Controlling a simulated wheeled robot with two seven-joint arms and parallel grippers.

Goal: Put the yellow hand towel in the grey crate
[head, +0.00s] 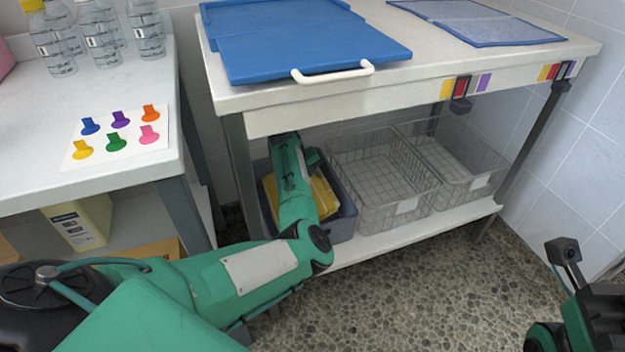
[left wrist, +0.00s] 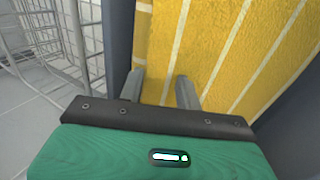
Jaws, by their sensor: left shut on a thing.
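The yellow hand towel (head: 325,196), with thin white stripes, lies inside the grey crate (head: 346,222) on the low shelf under the bench. In the left wrist view the towel (left wrist: 240,50) fills the area beyond the fingers, with the dark crate wall (left wrist: 121,35) beside it. My left gripper (left wrist: 161,92) is in the crate, shut on the towel, its two fingers a little apart with cloth between them. In the head view my own left arm covers the fingers and part of the towel. My right arm shows only at the lower right edge; its fingers are out of sight.
Two wire baskets (head: 375,207) (head: 470,180) stand right of the crate on the shelf. The bench top (head: 420,60) is close above my left arm. A blue folded item (head: 290,45) lies on it. A side table (head: 30,160) with bottles stands left.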

